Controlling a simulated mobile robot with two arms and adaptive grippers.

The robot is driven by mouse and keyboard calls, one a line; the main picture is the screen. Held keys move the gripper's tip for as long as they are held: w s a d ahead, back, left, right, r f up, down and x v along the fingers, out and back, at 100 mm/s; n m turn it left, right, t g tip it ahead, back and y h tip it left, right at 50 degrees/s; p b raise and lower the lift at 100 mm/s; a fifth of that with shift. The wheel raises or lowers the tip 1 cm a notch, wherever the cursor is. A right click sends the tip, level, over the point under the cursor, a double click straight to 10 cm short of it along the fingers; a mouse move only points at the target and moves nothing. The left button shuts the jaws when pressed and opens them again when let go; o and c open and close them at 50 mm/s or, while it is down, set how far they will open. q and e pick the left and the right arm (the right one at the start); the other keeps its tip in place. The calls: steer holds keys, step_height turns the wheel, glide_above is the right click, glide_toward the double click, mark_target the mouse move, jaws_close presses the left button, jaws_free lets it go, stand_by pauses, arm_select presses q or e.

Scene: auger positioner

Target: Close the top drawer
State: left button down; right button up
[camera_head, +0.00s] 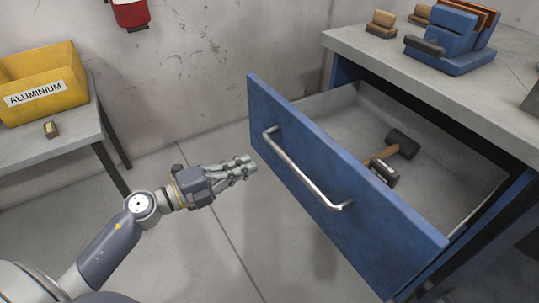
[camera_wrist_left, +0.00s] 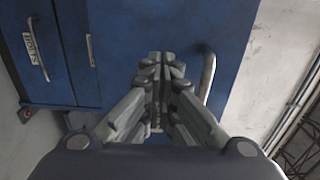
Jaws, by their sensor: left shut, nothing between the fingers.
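The top drawer (camera_head: 335,190) has a blue front and is pulled well out of the workbench. Its silver bar handle (camera_head: 306,170) runs across the front and also shows in the left wrist view (camera_wrist_left: 208,75), to the right of my fingers. A hammer (camera_head: 392,152) and another metal-headed tool lie inside the drawer. My left gripper (camera_head: 250,164) is shut and empty, just left of the drawer front, with its fingertips pointing toward the far part of the front. I cannot tell whether the tips touch it. My right gripper is not in view.
At left, a table (camera_head: 60,148) carries a yellow bin (camera_head: 40,75) marked ALUMINIUM. A red object (camera_head: 130,13) hangs on the wall. Floor between table and drawer is clear.

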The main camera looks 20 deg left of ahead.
mark_target(270, 155)
arm_select(q)
steer(key=shift+x, duration=3.7)
